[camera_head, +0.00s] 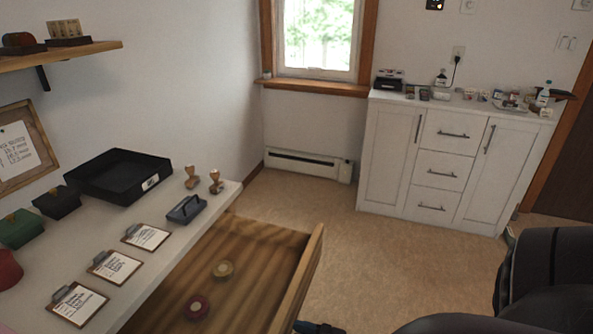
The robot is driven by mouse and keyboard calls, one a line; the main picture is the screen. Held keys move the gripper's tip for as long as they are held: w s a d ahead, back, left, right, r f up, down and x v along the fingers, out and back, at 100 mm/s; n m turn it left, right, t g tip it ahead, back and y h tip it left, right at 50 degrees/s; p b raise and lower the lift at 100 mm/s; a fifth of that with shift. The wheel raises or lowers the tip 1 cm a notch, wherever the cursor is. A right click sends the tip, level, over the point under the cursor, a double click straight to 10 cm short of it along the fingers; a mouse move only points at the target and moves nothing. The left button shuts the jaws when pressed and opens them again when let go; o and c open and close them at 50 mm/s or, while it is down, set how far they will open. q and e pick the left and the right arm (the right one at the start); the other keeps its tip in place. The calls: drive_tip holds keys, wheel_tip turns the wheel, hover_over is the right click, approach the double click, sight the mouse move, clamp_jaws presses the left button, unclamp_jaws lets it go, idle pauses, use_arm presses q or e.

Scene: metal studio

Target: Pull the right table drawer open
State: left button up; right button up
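The table (222,197) runs along the left with its white top. A wooden drawer (232,253) stands pulled out from under the top, its inside in view and its front board (302,275) at the right. The drawer's outer face and handle are hidden. A small dark blue-black part (318,327) at the bottom edge, beside the front board, may belong to my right gripper; its fingers are not visible. My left gripper is not in view.
A white cabinet (390,150) with cluttered top stands at the back wall. The floor (380,255) between is clear.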

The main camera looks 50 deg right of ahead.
use_arm(q)
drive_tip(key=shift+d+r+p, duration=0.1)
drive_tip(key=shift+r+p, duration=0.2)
drive_tip(key=shift+p, duration=0.05)
use_arm(e)
drive_tip(key=v, duration=1)
drive_tip(key=shift+s, duration=0.25)
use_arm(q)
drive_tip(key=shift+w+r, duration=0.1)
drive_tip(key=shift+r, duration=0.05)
use_arm(e)
drive_tip(key=shift+d, duration=0.1)
use_arm(q)
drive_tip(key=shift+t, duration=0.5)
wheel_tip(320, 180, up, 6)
drive_tip(key=p, duration=0.7)
use_arm(e)
drive_tip(key=a+r+m+g+h, duration=0.2)
drive_tip(key=a+r+g+h, duration=0.2)
drive_tip(key=a+g+h, duration=0.2)
drive_tip(key=shift+w+a+m, duration=0.25)
drive_tip(key=shift+a+m, duration=0.15)
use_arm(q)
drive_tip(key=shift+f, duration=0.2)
use_arm(e)
drive_tip(key=shift+s, duration=0.1)
